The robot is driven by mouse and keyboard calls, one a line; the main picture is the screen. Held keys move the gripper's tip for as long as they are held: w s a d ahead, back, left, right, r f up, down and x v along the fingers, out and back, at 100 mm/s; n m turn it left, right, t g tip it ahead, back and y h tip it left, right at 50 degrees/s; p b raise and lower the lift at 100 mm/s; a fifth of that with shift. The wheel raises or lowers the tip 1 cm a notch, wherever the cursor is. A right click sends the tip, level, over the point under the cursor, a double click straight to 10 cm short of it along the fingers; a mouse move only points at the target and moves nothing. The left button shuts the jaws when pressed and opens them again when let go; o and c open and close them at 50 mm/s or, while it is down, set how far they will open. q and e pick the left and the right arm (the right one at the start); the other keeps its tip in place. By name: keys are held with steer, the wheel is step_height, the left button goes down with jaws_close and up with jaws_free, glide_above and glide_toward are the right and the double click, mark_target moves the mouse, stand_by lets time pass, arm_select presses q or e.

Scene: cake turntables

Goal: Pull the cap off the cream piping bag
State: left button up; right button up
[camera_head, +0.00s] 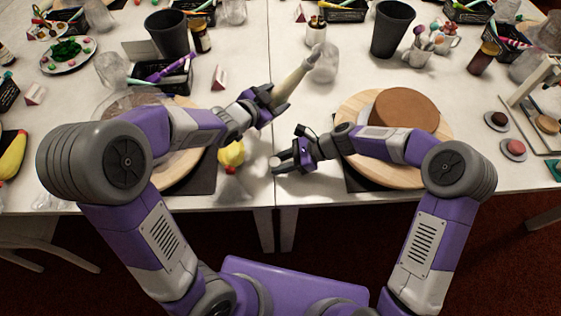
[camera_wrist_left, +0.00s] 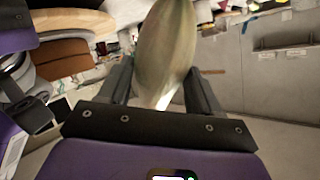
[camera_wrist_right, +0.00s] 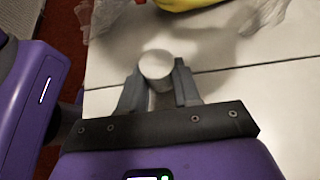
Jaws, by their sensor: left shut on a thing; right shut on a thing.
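The cream piping bag (camera_head: 295,77) is a pale, translucent cone held up off the table. It slants toward the upper right in the head view and fills the top middle of the left wrist view (camera_wrist_left: 166,45). My left gripper (camera_head: 271,98) is shut on it. My right gripper (camera_head: 287,158) is lower, over the table near the seam, apart from the bag. It is shut on a small whitish round piece, which looks like the cap (camera_wrist_right: 156,66), seen between its fingers in the right wrist view. The fingers hide part of it.
A yellow duck (camera_head: 231,154) stands left of my right gripper. A brown cake (camera_head: 404,107) sits on a wooden turntable (camera_head: 352,104) at right. Another turntable (camera_head: 182,173) is under my left arm. Dark cups (camera_head: 168,33) (camera_head: 392,27) and a jar (camera_head: 315,31) stand behind.

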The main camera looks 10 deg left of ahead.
steer(key=shift+f, duration=0.25)
steer(key=o, duration=1.1)
steer(key=shift+r, duration=0.1)
arm_select(q)
step_height(320, 180, up, 6)
steer(key=p, duration=0.6)
steer(key=shift+r, duration=0.15)
arm_select(e)
step_height(320, 180, up, 6)
steer(key=shift+r, duration=0.1)
arm_select(q)
steer(key=shift+c, duration=0.4)
